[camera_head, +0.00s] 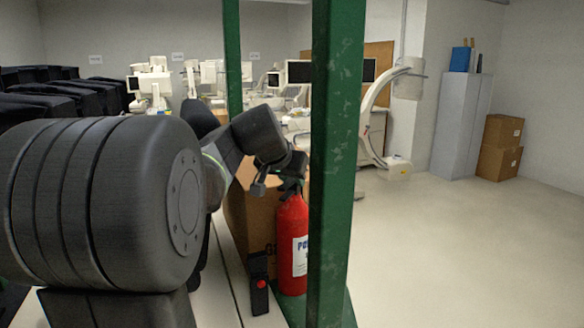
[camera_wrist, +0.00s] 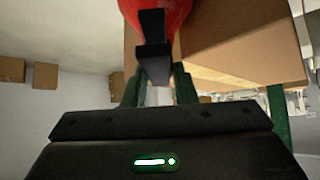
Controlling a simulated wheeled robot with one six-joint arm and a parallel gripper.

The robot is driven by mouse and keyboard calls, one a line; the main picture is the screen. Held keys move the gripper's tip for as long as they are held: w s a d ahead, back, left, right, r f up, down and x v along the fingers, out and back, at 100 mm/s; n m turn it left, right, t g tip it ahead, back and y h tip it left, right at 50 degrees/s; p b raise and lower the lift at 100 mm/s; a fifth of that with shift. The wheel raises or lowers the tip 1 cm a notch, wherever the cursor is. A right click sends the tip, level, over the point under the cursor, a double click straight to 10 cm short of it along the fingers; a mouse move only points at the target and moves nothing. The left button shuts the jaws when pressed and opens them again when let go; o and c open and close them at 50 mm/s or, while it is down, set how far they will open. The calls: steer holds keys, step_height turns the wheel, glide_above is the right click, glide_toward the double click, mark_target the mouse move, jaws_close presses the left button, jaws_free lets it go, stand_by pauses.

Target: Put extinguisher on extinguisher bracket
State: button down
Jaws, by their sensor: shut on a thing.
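The red extinguisher (camera_head: 292,240) with a white label is upright beside a green post in the head view, which hides part of its right side. My gripper (camera_head: 287,186) is at its top and shut on its dark handle. I cannot pick out the extinguisher bracket with certainty. Whether the extinguisher's base touches a surface is unclear.
A green post (camera_head: 336,160) stands close in front, with another (camera_head: 232,60) behind it. A cardboard box (camera_head: 248,215) is just left of the extinguisher. A black device with a red button (camera_head: 259,284) is at its lower left. Open floor (camera_head: 450,250) lies to the right.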

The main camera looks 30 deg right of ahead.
stand_by(0.3)
steer(key=shift+f, duration=0.1)
steer(key=c, duration=1.2)
jaws_free()
steer(key=shift+s+f, duration=0.1)
steer(key=shift+o, duration=0.2)
